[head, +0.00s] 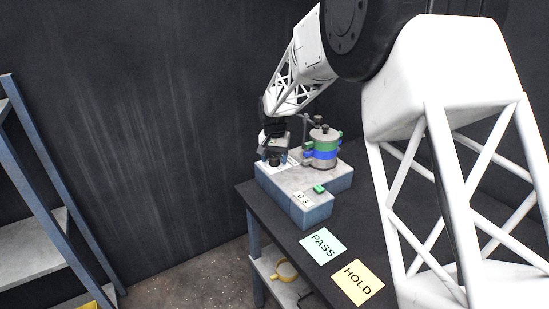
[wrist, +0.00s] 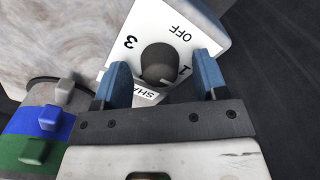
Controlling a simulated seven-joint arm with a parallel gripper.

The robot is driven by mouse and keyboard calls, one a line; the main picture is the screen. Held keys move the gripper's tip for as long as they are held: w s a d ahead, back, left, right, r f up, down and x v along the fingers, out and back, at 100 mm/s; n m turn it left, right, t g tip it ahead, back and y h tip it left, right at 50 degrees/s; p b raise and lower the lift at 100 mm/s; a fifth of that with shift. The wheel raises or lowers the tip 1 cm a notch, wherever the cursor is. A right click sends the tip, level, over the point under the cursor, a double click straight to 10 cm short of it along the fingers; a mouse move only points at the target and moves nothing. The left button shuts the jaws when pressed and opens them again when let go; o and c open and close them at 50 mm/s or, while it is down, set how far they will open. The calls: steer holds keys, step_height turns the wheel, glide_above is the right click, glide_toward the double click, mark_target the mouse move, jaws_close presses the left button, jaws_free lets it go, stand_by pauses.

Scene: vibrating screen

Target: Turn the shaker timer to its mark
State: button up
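The shaker timer is a dark round knob (wrist: 158,63) on a white dial plate (wrist: 143,22) marked OFF, 1 and 3, in the wrist view. A short pale line shows on the knob's lower right, near the 1; I cannot tell for sure that it is the pointer. My gripper (wrist: 161,62) is open, with one blue finger on each side of the knob and a small gap at each side. The lower plate and its label are partly hidden by the fingers. In the head view my gripper (head: 274,143) is over the dial end of the shaker base (head: 325,178).
A sieve stack (head: 323,158) with green and blue bands stands on the shaker, close beside my gripper. A display (head: 303,197) reads 0 s near a green button (head: 319,188). PASS (head: 322,246) and HOLD (head: 357,282) cards lie on the dark table. A shelf (head: 35,245) stands left.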

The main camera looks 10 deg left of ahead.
mark_target(276, 158)
steer(key=shift+r, duration=0.1)
steer(key=shift+r, duration=3.85)
steer(key=shift+d, duration=0.1)
steer(key=shift+s+d+r, duration=0.1)
steer(key=shift+d+r, duration=0.05)
steer(key=shift+d, duration=0.05)
steer(key=s+d+r+t, duration=0.1)
steer(key=s+d+r, duration=0.5)
steer(key=s+d, duration=0.5)
steer(key=s+d+r, duration=0.6)
steer(key=s+d, duration=0.3)
steer(key=d, duration=0.3)
steer(key=s+d+f, duration=0.1)
steer(key=s+d, duration=0.3)
steer(key=s, duration=0.5)
steer(key=s+d+f+t, duration=0.1)
steer(key=s+d+f, duration=0.1)
steer(key=s+d, duration=0.3)
steer(key=s+d+f, duration=0.1)
steer(key=s+d, duration=0.3)
steer(key=s, duration=1)
steer(key=shift+d+f+t, duration=0.3)
